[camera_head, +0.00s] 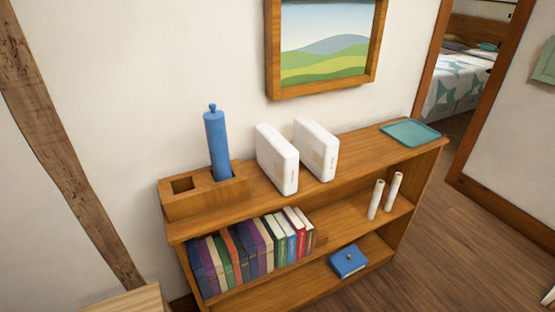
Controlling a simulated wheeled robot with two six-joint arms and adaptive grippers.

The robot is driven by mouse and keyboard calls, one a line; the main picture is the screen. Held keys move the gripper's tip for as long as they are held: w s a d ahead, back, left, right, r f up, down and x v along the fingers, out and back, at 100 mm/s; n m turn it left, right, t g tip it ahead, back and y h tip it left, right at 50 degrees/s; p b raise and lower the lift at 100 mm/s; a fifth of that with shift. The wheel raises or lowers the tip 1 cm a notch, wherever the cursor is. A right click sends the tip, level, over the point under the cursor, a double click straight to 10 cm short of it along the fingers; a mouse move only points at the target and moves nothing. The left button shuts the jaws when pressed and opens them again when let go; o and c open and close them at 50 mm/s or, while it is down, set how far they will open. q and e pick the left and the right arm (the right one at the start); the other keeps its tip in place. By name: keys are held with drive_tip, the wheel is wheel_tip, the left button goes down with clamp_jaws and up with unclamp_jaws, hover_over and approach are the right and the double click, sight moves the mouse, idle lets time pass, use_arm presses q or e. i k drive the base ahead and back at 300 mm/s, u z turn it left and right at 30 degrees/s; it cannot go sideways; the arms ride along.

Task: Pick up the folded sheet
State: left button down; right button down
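Nothing in the head view is plainly a folded sheet. Two white upright slabs with rounded edges, the left one (277,160) and the right one (317,150), stand side by side on top of the wooden bookcase (215,222); I cannot tell what they are. A flat teal piece (411,133), which looks like a tray, lies at the right end of the bookcase top. Neither of my grippers is in view.
A wooden block (190,198) holds a blue cylinder (217,145) upright at the left. Books (245,250) and two white rolls (385,196) stand on the middle shelf. A blue box (348,261) lies below. A doorway shows a bed (455,80). Floor is clear at right.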

sight(278, 158)
drive_tip(key=k, duration=0.6)
drive_tip(key=u, duration=0.65)
drive_tip(key=i, duration=1)
drive_tip(key=u, duration=0.25)
